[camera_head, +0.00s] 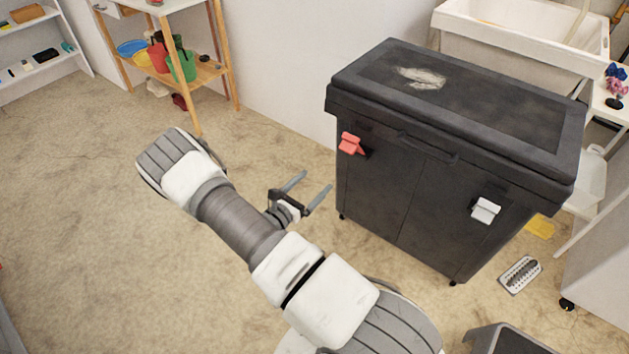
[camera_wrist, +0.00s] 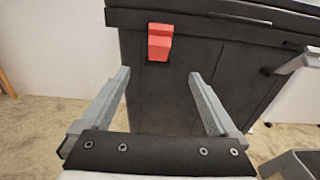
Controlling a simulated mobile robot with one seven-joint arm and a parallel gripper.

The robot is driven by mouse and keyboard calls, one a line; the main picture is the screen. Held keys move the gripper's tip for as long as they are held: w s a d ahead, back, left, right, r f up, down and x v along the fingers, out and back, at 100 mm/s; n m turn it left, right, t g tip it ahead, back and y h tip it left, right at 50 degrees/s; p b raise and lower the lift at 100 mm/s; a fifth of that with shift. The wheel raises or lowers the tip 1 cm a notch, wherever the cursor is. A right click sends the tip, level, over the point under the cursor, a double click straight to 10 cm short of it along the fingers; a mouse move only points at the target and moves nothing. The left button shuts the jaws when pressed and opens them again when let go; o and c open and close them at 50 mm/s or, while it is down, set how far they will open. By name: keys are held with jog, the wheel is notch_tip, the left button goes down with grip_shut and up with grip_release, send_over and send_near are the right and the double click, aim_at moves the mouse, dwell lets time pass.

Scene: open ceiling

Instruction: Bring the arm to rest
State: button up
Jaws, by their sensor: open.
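My gripper (camera_head: 311,188) is open and empty in the head view, held above the floor to the left of the black cabinet (camera_head: 385,195). My arm reaches from the bottom of the head view up to the left, with the wrist folded back toward the cabinet. In the wrist view my gripper (camera_wrist: 158,80) shows two spread grey fingers with nothing between them. The cabinet front (camera_wrist: 170,100) stands beyond the fingertips; a small red clip (camera_wrist: 159,42) on it sits above the gap between them.
The red clip (camera_head: 351,144) and a white clip (camera_head: 485,210) are on the cabinet front. A wooden shelf (camera_head: 207,72) with colored buckets stands at the back left. A dark bin (camera_head: 505,340) is at the bottom right. The floor (camera_head: 80,200) on the left is clear.

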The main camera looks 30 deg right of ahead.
jog(key=shift+r, duration=0.1)
jog(key=s+a+r+m+g+y, duration=0.15)
jog(key=s+r+m+g, duration=0.25)
jog(key=r+m, duration=0.4)
jog(key=s+r+m+g+y, duration=0.3)
jog(key=s+r+m+g, duration=0.25)
jog(key=r, duration=0.45)
jog(key=s+a+r+m+t+y, duration=0.85)
jog(key=s+a+r+y, duration=0.4)
jog(key=a+r, duration=0.35)
notch_tip(320, 180, up, 20)
jog(key=s+p, duration=0.1)
jog(key=p, duration=1.8)
jog(key=shift+f+m, duration=0.15)
jog(key=shift+m, duration=0.15)
